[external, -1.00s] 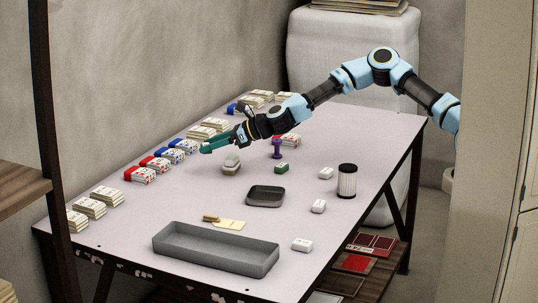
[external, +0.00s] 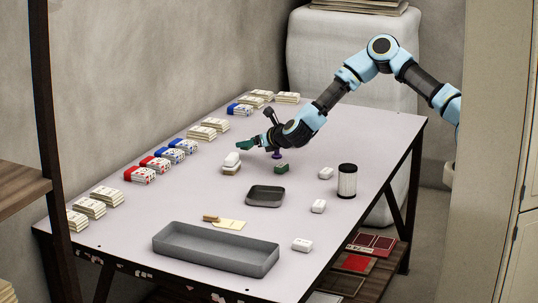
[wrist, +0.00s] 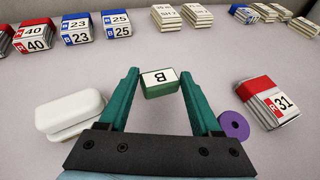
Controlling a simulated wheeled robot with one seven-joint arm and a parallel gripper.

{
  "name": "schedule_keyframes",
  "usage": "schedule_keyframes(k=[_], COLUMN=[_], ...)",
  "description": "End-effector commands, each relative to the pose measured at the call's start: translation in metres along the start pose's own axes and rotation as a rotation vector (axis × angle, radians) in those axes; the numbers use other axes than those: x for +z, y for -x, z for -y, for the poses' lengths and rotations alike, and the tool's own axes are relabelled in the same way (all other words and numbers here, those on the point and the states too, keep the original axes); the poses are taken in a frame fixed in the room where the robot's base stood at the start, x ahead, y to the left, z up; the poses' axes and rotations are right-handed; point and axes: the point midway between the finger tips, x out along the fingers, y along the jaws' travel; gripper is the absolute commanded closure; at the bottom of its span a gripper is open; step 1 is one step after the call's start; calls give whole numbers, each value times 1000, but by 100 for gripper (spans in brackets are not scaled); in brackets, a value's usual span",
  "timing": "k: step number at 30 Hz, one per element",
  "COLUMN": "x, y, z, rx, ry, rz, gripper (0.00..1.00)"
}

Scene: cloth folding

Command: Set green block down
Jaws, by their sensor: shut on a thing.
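My gripper (wrist: 161,72) has green fingers and is shut on a green block (wrist: 159,88) with a white face marked "B", held between the fingertips in the wrist view. In the external view my gripper (external: 244,146) points left, low over the table; the held block cannot be told from the green fingers there. I cannot tell whether the block touches the table. Another small green block (external: 281,169) sits on the table to the lower right of my gripper.
White stacked pieces (wrist: 70,112) lie left of my fingers. A purple spool (wrist: 233,125) and a red-banded "31" stack (wrist: 266,102) are at right. Card stacks (wrist: 85,28) line the far side. A dark tray (external: 265,196) and a grey bin (external: 215,249) are nearer the front.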

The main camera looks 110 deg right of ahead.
Motion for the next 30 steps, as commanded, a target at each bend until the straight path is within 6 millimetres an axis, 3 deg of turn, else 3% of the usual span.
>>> schedule_keyframes(k=[8,19,20,27,30], x=[-32,-37,-35,-35,-35], y=[-13,-15,-14,-14,-14], z=[0,0,0,0,0], rx=[1,1,1,1,1], ry=[0,0,0,0,0], rz=[-3,-1,-1,-1,-1], gripper=[87,87,32,5,5])
